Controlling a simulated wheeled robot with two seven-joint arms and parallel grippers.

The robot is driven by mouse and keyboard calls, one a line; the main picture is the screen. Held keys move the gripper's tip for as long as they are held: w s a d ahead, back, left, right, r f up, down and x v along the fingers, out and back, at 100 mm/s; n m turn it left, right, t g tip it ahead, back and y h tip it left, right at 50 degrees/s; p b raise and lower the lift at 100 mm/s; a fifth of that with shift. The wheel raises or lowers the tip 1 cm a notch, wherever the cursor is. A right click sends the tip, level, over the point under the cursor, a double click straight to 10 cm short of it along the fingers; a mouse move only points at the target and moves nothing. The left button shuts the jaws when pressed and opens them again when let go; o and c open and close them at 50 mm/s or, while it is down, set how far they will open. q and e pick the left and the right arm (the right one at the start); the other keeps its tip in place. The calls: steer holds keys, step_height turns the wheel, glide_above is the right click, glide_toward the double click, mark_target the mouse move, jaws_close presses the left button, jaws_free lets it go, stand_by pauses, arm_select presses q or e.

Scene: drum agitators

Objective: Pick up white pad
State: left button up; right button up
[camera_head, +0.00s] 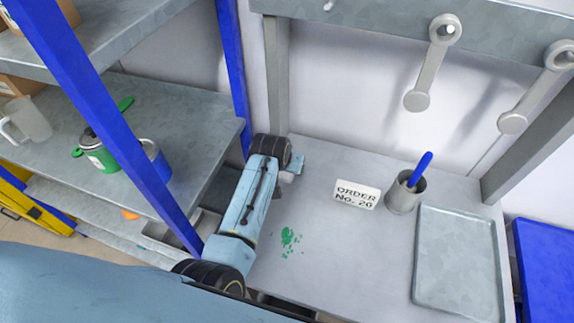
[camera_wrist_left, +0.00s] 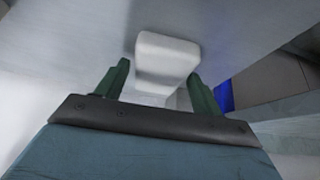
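A white pad (camera_wrist_left: 166,55), block-shaped with rounded edges, is in the left wrist view against a grey surface. I cannot make it out in the head view, where my left arm may hide it. My left gripper (camera_wrist_left: 160,71) has two dark green fingers spread apart, one at each side of the pad's near part. The pad appears at or just beyond the fingertips; I cannot tell whether they touch it. In the head view the left gripper (camera_head: 297,164) is at the table's back left corner, its fingers not clearly seen. My right gripper is out of view.
The grey table (camera_head: 335,250) holds a white "ORDER No. 26" card (camera_head: 357,194), a grey cup (camera_head: 404,196) with a blue-handled tool, a metal tray (camera_head: 456,262) and green specks (camera_head: 289,240). Metal agitators (camera_head: 431,65) hang behind. A blue-posted shelf (camera_head: 190,125) stands left.

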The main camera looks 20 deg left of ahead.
arm_select(q)
steer(key=c, duration=0.7)
steer(key=shift+r, duration=0.1)
steer(key=shift+s+r, duration=0.1)
steer(key=shift+r, duration=0.05)
steer(key=r, duration=0.6)
steer(key=shift+s+r, duration=0.35)
steer(key=shift+s, duration=0.05)
steer(key=s, duration=1.9)
steer(key=shift+a, duration=0.35)
